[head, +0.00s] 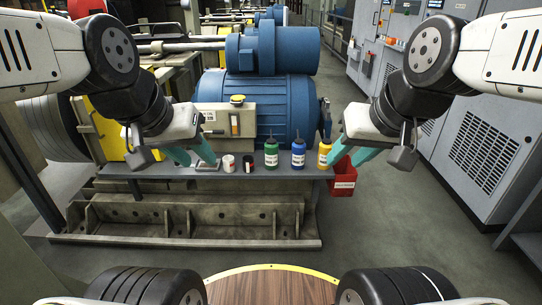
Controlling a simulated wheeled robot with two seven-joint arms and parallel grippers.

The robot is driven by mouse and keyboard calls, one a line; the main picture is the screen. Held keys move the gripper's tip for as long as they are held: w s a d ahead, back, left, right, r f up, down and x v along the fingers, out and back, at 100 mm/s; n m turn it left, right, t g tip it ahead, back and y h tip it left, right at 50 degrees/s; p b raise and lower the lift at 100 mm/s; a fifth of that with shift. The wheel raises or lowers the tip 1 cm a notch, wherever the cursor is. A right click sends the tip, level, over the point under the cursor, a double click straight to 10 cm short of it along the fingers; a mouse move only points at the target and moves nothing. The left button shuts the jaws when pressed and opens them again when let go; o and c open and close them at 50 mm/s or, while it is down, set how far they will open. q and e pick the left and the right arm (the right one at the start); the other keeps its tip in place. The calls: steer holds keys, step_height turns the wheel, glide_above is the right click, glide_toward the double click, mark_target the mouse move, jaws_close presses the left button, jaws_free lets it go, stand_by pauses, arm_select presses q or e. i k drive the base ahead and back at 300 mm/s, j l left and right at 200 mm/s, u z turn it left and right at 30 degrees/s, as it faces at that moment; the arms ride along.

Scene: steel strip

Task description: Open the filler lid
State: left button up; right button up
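A yellow round cap (237,99), which looks like the filler lid, sits on top of a beige box (215,118) in front of the blue motor. The cap appears closed. The box has a sight gauge (235,124) on its front. My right gripper (344,161) is right of the shelf bottles, well apart from the cap. Its fingers are also apart and it looks empty.
A narrow grey shelf (225,172) runs before the motor (283,105). It holds a white can (228,163), a dark can (248,164), and green (271,154), blue (298,154) and yellow (324,153) bottles. A red bin (343,178) hangs at its right end.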

mark_target(242, 97)
steer(key=i+j+u, duration=0.25)
steer(key=i, duration=0.25)
steer(key=i+j+u, duration=0.3)
steer(key=i, duration=0.25)
